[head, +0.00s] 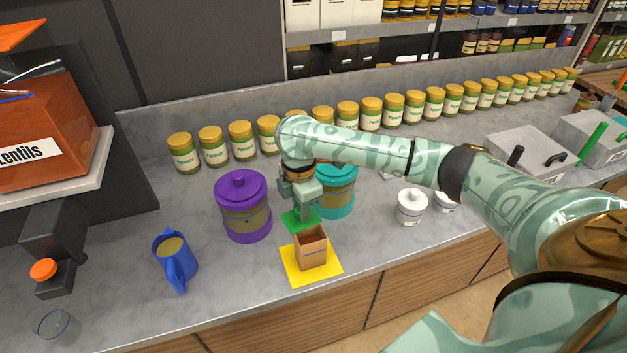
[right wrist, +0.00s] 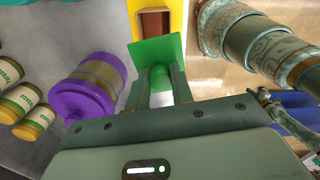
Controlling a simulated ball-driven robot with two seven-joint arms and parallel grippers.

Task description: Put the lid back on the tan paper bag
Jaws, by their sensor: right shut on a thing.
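The tan paper bag (head: 312,250) stands upright and open-topped on a yellow mat (head: 330,271) near the counter's front edge. In the right wrist view the bag's open mouth (right wrist: 153,22) shows beyond the lid. The green lid (head: 294,222) is a flat square with a round knob. My right gripper (head: 305,207) is shut on the green lid by its knob, as the right wrist view (right wrist: 160,85) shows. The lid is behind the bag in the head view, apart from its mouth or nearly so; the exact height gap is hard to tell. My left gripper is not in view.
A purple lidded jar (head: 245,207) stands left of the lid and a teal jar (head: 337,189) stands close behind right. A blue jug (head: 174,259) is farther left. Several yellow-lidded jars (head: 241,141) line the back wall. Counter near the bag is clear.

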